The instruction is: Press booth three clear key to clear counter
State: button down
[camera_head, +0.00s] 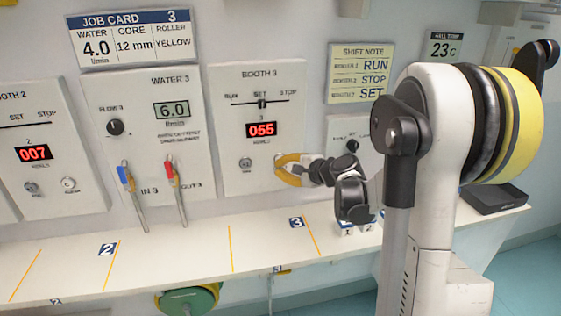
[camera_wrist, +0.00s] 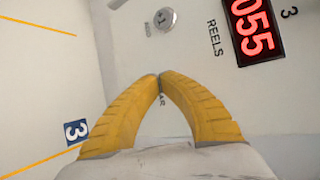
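The booth three panel (camera_head: 232,110) is on the wall in the middle of the head view. Its red counter display (camera_head: 262,130) reads 055; the display also shows at the top right of the wrist view (camera_wrist: 253,30). Whether the tips touch the key cannot be told.
The water 3 panel (camera_head: 140,95) with a blue-handled (camera_head: 125,176) and a red-handled tap (camera_head: 169,172) stands to the left. A white shelf (camera_head: 180,250) runs below the panels. Another panel with a black knob (camera_head: 352,146) is to the right, partly behind my arm.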

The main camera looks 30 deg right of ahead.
jog(key=shift+w+d, duration=0.15)
jog(key=shift+w, duration=0.4)
dwell(0.6)
jog(key=shift+s, duration=0.2)
jog(key=shift+s+a, duration=0.2)
jog(key=shift+s, duration=0.4)
jog(key=s, duration=0.2)
jog(key=s+a, duration=0.1)
jog(key=s, duration=0.1)
jog(key=shift+s+a, duration=0.2)
jog(key=shift+s, duration=0.2)
dwell(0.8)
